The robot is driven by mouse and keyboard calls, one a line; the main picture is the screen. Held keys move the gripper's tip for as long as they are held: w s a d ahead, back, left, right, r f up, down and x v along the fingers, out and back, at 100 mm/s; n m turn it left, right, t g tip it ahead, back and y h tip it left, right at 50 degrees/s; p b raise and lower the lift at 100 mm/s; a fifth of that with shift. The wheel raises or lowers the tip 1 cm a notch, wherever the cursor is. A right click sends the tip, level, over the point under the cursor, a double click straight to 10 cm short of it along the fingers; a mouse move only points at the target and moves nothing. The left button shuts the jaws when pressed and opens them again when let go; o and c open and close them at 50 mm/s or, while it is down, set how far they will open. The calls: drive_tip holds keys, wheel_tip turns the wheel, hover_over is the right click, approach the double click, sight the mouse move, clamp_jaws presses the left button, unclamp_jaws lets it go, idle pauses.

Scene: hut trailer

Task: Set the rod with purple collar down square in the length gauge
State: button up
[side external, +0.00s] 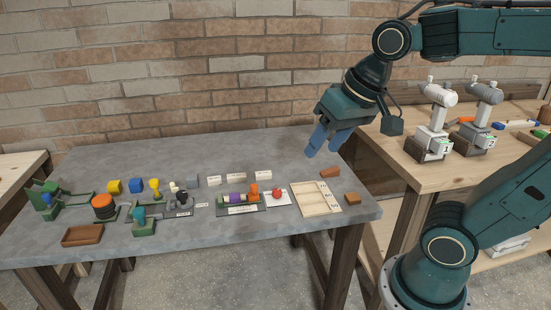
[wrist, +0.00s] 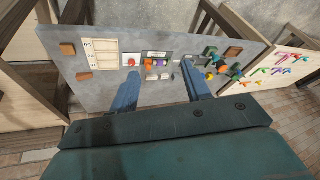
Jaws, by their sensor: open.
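A small piece with a purple section (side external: 236,198) and a yellow section lies in a green, labelled holder (side external: 241,210) on the grey table. It looks like the rod with the purple collar in the length gauge, but it is too small to tell how squarely it sits. An orange block (side external: 253,190) stands at the holder's right end. The holder with its orange and purple parts also shows in the wrist view (wrist: 156,54). My gripper (side external: 320,147) is open and empty, high above the table's right rear; its two blue fingers also show in the wrist view (wrist: 165,82).
A pale compartment tray (side external: 315,199), a red ball-like thing (side external: 277,192) and brown blocks lie to the right. Green fixtures, coloured blocks and a brown tray (side external: 82,235) are at left. White labels (side external: 237,178) stand behind. The rear table is clear.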

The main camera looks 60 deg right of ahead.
drive_tip(key=s+f+n, duration=0.2)
drive_tip(key=s+n, duration=0.2)
drive_tip(key=s, duration=0.2)
drive_tip(key=shift+a+t, duration=0.15)
drive_tip(key=shift+t, duration=0.15)
drive_tip(key=shift+o, duration=0.2)
drive_tip(key=shift+w+r, duration=0.1)
idle(0.8)
